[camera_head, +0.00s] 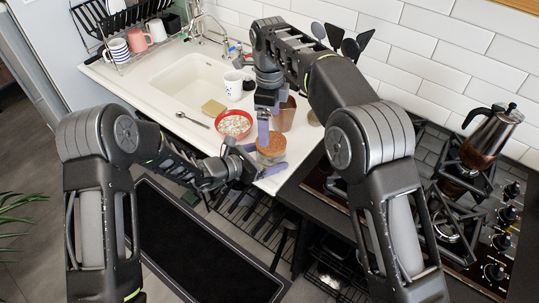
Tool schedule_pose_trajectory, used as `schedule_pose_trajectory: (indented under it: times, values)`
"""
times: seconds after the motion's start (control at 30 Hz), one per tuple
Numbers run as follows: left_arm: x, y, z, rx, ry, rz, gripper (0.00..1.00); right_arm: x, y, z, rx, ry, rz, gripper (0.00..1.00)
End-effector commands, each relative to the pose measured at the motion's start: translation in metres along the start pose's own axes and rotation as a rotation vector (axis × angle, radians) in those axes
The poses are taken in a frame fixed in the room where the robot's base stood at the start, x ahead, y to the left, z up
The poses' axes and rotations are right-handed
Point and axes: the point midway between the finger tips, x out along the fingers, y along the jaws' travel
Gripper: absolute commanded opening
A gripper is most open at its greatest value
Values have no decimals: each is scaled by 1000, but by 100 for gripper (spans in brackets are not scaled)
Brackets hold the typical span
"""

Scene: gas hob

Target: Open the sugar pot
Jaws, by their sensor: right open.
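The sugar pot (272,155) appears to be a small glass jar with a round orange-brown lid (271,144), upright near the counter's front right corner. The lid sits on it. My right gripper (267,124) points down from above, open, with a purple finger close to the lid's back left edge. I cannot tell whether it touches the lid. My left gripper (258,159) comes in low from the left, its purple fingers on either side of the jar's body. Whether they press on the glass is not clear.
A red bowl (233,125) with pale contents stands left of the pot. A brown container (285,115) stands behind it. The hob with a moka pot (487,137) is right.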

Motion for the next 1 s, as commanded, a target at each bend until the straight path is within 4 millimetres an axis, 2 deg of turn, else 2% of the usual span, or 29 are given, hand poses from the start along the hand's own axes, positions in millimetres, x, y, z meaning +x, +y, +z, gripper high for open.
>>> schedule_pose_trajectory:
  times: [0.07,0.63,0.83,0.93,1.0]
  values:
    - [0,1,0,1,0,1,57,0,0,0,0,0,0,99]
    - [0,1,0,1,0,1,10,0,0,0,0,0,0,99]
    - [0,1,0,1,0,1,9,-7,3,6,-11,-7,-10,100]
    - [0,1,0,1,0,1,9,-24,11,15,-35,-20,-28,100]
    - [0,1,0,1,0,1,9,-42,24,21,-101,-14,-59,100]
